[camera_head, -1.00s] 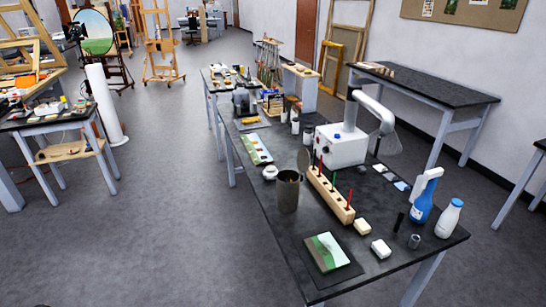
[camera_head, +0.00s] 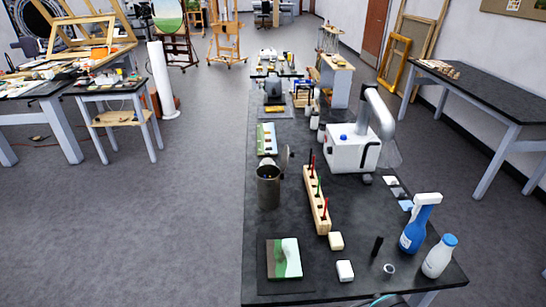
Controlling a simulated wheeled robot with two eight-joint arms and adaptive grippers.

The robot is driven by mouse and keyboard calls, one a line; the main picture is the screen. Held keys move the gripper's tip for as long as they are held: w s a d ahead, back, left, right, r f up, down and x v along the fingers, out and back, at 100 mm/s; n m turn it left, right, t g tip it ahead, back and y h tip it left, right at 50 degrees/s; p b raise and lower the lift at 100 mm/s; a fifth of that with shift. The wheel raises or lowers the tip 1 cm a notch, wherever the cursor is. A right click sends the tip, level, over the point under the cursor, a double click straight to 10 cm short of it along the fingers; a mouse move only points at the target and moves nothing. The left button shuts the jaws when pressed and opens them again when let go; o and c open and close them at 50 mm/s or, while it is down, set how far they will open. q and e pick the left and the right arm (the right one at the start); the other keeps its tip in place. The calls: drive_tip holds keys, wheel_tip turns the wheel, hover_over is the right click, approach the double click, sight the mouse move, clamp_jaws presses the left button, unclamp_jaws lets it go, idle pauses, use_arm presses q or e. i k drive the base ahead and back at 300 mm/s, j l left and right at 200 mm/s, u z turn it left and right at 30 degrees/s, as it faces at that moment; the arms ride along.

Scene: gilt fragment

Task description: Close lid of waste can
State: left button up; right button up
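The waste can (camera_head: 268,188) is a dark grey metal cylinder standing upright on the black workbench, left of a wooden rack. Its top is open and something small and yellowish shows inside. Its round lid (camera_head: 284,160) stands up roughly on edge at the right side of the rim.
The wooden rack (camera_head: 317,199) with several upright coloured tools stands close right of the can. A white machine with a hose (camera_head: 352,150) is behind it. A painted panel (camera_head: 284,258) lies in front. Bottles (camera_head: 440,256) stand at the front right. Floor left of the bench (camera_head: 170,225) is clear.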

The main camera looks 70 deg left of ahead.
sight(284, 158)
drive_tip(key=i+u, duration=0.15)
drive_tip(key=u, duration=0.3)
drive_tip(key=i+l+u, duration=0.15)
drive_tip(key=u, duration=0.35)
drive_tip(key=i+l+u, duration=0.15)
drive_tip(key=u, duration=0.3)
drive_tip(key=i+l+u, duration=0.1)
drive_tip(key=u, duration=0.4)
drive_tip(key=i+l+u, duration=0.1)
drive_tip(key=u, duration=0.3)
drive_tip(key=i+l+u, duration=0.1)
drive_tip(key=u, duration=0.25)
drive_tip(key=l+u, duration=0.4)
drive_tip(key=i+j, duration=0.05)
drive_tip(key=j, duration=0.05)
